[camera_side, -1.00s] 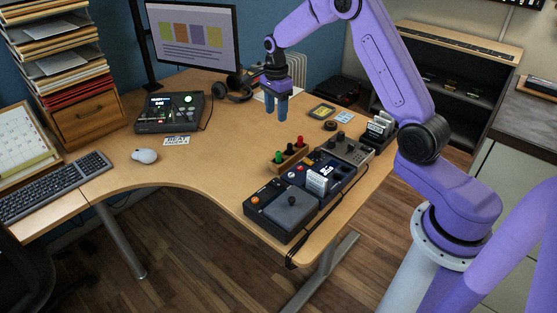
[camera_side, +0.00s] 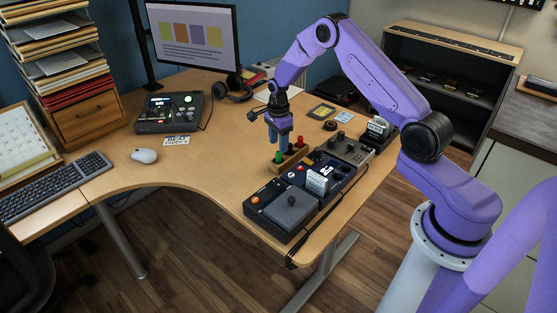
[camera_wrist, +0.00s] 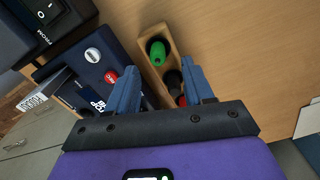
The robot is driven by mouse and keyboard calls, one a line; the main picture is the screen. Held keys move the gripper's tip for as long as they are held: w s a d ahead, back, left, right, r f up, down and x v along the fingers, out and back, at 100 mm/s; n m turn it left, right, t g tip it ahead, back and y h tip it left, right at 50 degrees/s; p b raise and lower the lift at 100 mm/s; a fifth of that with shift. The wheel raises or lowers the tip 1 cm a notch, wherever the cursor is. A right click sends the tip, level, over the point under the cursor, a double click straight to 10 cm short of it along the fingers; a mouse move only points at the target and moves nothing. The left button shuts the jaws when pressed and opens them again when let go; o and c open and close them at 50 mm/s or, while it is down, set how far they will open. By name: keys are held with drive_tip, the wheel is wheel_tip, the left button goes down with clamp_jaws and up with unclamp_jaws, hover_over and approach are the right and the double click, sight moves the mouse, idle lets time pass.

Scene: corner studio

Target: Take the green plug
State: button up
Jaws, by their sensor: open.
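The green plug (camera_side: 278,157) stands in the left end of a small wooden block (camera_side: 279,168) on the desk. In the wrist view the green plug (camera_wrist: 157,52) stands in the far end of the wooden block (camera_wrist: 147,33), beyond my fingertips. A black plug (camera_wrist: 173,82) and a red plug (camera_wrist: 182,101) stand in the same block; the red one (camera_side: 300,141) also shows in the side view. My gripper (camera_side: 279,147) points down just above the block, open and empty. In the wrist view its fingers (camera_wrist: 162,80) are spread, with the black plug between them.
A row of dark devices with buttons (camera_side: 290,208) runs along the desk's front edge, close beside the block. A headset (camera_side: 236,88) and a desk console (camera_side: 168,111) are farther back. The desk left of the block is clear.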

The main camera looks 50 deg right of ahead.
sight(278, 153)
drive_tip(key=shift+s+a+f, duration=0.1)
drive_tip(key=shift+f, duration=2.55)
drive_tip(key=shift+c, duration=0.3)
clamp_jaws()
